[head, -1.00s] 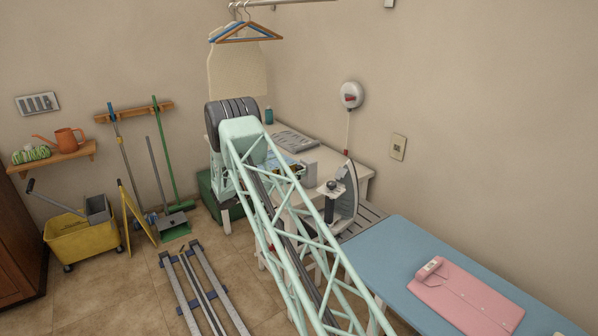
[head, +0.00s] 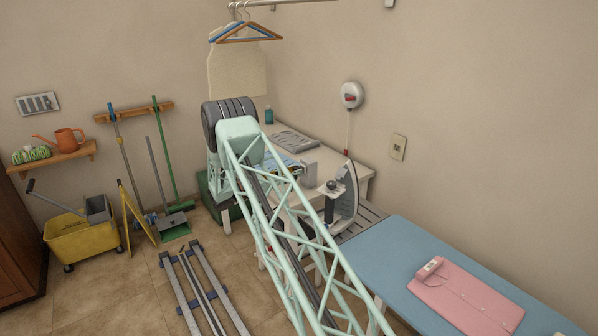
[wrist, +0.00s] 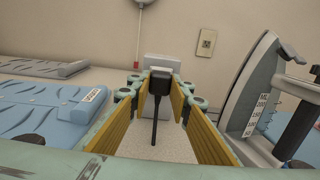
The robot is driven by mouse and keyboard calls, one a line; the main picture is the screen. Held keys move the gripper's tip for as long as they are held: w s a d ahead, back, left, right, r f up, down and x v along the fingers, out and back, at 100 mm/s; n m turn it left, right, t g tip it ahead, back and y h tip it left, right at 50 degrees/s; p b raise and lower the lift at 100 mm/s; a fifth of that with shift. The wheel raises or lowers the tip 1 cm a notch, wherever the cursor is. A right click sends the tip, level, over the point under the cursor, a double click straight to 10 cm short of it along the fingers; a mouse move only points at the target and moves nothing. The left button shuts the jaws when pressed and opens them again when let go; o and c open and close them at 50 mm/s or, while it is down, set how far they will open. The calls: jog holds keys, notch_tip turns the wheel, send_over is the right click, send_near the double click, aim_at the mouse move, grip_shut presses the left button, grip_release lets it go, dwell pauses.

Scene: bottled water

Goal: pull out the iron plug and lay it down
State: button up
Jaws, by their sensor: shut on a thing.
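The black iron plug (wrist: 160,84) shows in the wrist view between the fingertips of my gripper (wrist: 161,92), which is shut on it. Its dark cord hangs straight down between the yellow finger pads. A pale grey socket box (wrist: 163,62) stands right behind the plug; I cannot tell whether the prongs are still in it. The iron (wrist: 252,88) stands upright on its heel to the right of my gripper. In the head view the iron (head: 348,196) stands at the near end of the white table, and my arm hides the plug and gripper.
Blue patterned folded cloth (wrist: 45,112) lies left of my gripper, with a grey folded piece (wrist: 45,68) behind. The blue ironing board (head: 385,262) holds a pink folded shirt (head: 465,300). A wall outlet (head: 398,147) is above. Some white tabletop (head: 330,172) is bare.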

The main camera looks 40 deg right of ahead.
jog(key=shift+w+a, duration=0.15)
jog(key=shift+a, duration=1.05)
jog(key=shift+w+a, duration=0.1)
jog(key=shift+a, duration=1.1)
jog(key=shift+a, duration=0.2)
